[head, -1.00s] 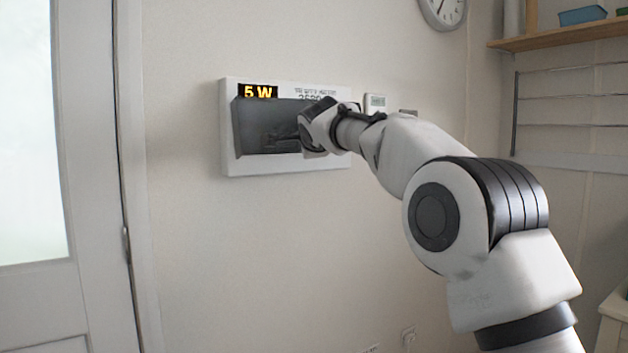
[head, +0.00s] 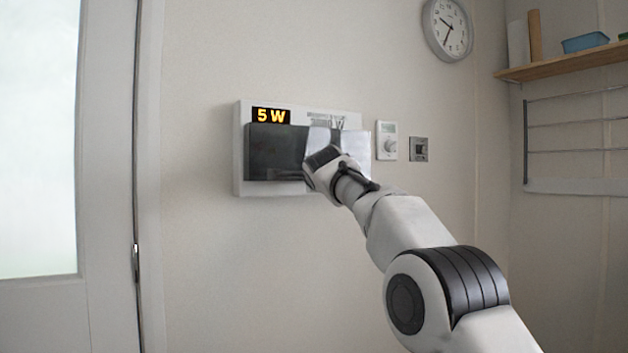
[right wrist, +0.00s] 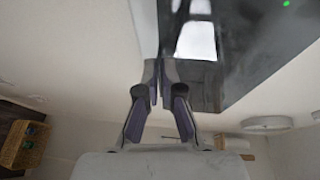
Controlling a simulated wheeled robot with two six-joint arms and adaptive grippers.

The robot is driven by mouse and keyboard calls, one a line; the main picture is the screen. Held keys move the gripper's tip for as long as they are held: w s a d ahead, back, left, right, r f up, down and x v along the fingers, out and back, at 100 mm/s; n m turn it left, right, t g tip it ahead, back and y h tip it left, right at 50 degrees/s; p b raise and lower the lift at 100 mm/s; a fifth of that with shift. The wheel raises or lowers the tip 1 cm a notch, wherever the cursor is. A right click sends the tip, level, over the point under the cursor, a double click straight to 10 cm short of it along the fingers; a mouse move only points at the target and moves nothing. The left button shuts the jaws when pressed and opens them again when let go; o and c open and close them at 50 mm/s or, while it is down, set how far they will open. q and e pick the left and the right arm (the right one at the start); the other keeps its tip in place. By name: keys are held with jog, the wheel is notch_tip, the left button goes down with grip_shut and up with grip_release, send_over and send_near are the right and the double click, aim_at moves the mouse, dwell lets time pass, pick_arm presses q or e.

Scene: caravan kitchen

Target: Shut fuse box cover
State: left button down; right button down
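The white fuse box (head: 239,150) is fixed to the wall in the head view, with a lit "5 W" display at its upper left. Its dark glossy cover (head: 275,152) lies across the box front and reaches slightly past the right edge. I cannot tell whether it is flush. My right gripper (head: 318,162) is at the cover's lower middle, its fingertips mostly hidden by the wrist. In the right wrist view the fingers (right wrist: 160,75) are together at the lower edge of the dark reflective cover (right wrist: 235,60), with nothing visible between them. My left gripper is out of view.
A thermostat (head: 387,140) and a small wall switch (head: 420,149) are right of the box. A clock (head: 446,28), a shelf (head: 560,66) and a wire rack (head: 570,125) are further right. A door (head: 100,300) stands at the left. The wall below the box is clear.

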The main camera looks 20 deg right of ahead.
jog(key=c, duration=1.6)
grip_release()
jog(key=shift+o, duration=1.2)
jog(key=shift+w+f, duration=0.15)
jog(key=shift+w, duration=0.05)
jog(key=shift+s, duration=0.15)
jog(key=v, duration=1.1)
jog(key=shift+s+a, duration=0.15)
jog(key=shift+s, duration=0.2)
